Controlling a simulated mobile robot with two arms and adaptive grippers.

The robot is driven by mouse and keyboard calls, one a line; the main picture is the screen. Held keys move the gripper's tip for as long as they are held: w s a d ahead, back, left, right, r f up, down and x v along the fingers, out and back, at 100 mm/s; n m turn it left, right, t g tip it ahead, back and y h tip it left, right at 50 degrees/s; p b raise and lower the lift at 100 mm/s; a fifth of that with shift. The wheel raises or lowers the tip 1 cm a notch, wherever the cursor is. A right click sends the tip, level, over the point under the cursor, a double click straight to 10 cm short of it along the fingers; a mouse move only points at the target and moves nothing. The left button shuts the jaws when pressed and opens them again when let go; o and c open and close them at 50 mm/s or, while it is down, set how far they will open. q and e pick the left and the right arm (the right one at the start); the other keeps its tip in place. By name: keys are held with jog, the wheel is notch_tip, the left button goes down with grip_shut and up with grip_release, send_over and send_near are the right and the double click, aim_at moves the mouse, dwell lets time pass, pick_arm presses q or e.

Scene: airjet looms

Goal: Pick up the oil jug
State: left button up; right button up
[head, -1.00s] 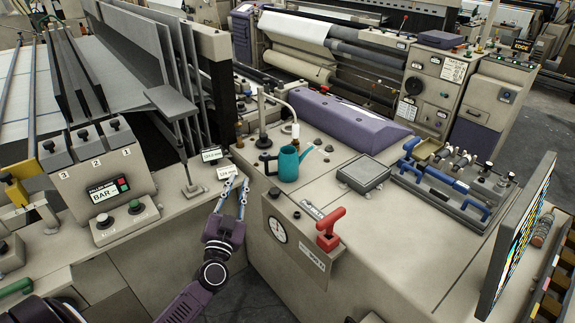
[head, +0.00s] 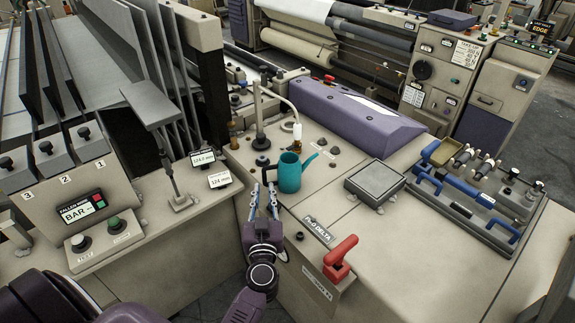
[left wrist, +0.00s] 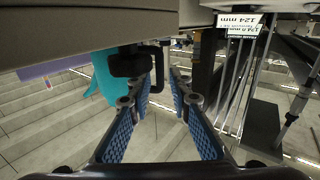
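The oil jug (head: 290,174) is teal with a dark handle (head: 265,165) on its left and a spout to the upper right. It stands upright on the loom's flat top. My left gripper (head: 264,188) is open, its fingers pointing at the jug's handle side, just in front of it. In the left wrist view, which looks upside down, the teal jug (left wrist: 103,76) is partly hidden behind dark parts. A thin dark piece of the handle (left wrist: 160,68) shows near the gap between the fingertips (left wrist: 161,82); contact cannot be told. My right gripper is not in view.
A red lever (head: 340,258) is in front to the right. A grey square box (head: 375,182) lies right. Height displays (head: 220,180) stand left.

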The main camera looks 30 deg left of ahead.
aim_at(265, 179)
pick_arm(q)
jog(key=shift+w+a+r, duration=0.25)
jog(key=shift+w+r, duration=0.05)
jog(key=shift+w, duration=0.25)
jog(key=shift+x, duration=1.15)
jog(key=shift+w+a+f, duration=0.15)
jog(key=shift+w+a, duration=0.2)
jog(key=shift+w, duration=0.2)
jog(key=shift+w+a+f, duration=0.2)
jog(key=shift+w+a, duration=0.1)
jog(key=shift+w, duration=0.3)
jog(key=c, duration=0.4)
grip_shut()
jog(key=shift+r, duration=0.15)
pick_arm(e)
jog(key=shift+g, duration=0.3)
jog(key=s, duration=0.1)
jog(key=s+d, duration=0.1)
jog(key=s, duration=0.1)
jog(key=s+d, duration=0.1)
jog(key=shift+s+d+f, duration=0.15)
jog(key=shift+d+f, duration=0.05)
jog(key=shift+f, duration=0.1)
